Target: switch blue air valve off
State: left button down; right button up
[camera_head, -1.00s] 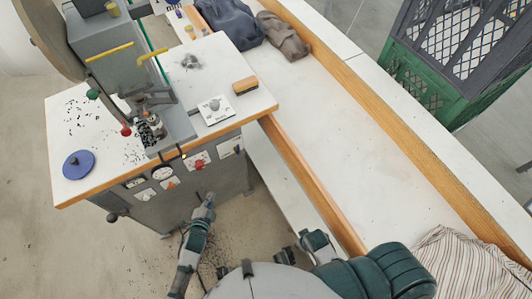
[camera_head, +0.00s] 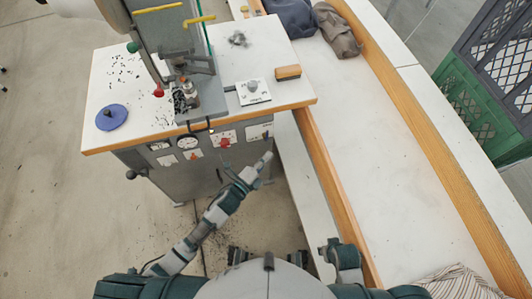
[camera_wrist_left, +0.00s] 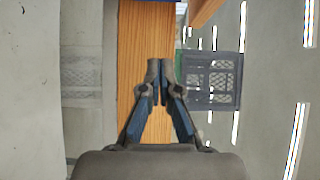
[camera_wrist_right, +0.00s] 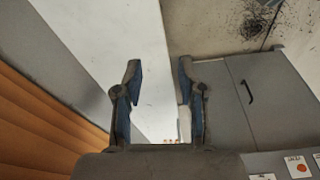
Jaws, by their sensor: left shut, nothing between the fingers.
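In the head view the press cabinet's front carries a row of white plates with gauges. The rightmost plate (camera_head: 258,132) bears a small dark bluish handle (camera_head: 268,134), which looks like the blue air valve; its exact setting is too small to tell. My left gripper (camera_head: 267,157) is just below that plate, apart from the handle as far as I can tell. Its fingers are closed together and empty, also in the left wrist view (camera_wrist_left: 160,68). The valve is not visible there. My right gripper (camera_wrist_right: 159,80) is open and empty in the right wrist view.
A red knob (camera_head: 225,142) sits left of the valve plate. The wooden table edge (camera_head: 290,107) overhangs the panel. A long wood-edged bench (camera_head: 385,150) runs along the right. A blue disc (camera_head: 111,117) and a brush (camera_head: 287,72) lie on the table.

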aim_at(267, 136)
pick_arm(q)
jog(key=w+b, duration=0.1)
jog(key=w, duration=0.6)
jog(key=shift+w+d, duration=0.2)
jog(key=shift+w, duration=0.15)
pick_arm(e)
jog(key=r, duration=0.1)
jog(key=w+r, duration=0.1)
jog(key=t, duration=0.1)
jog(key=shift+w+a+r, duration=0.2)
jog(key=shift+a+r, duration=0.15)
jog(key=shift+r, duration=0.05)
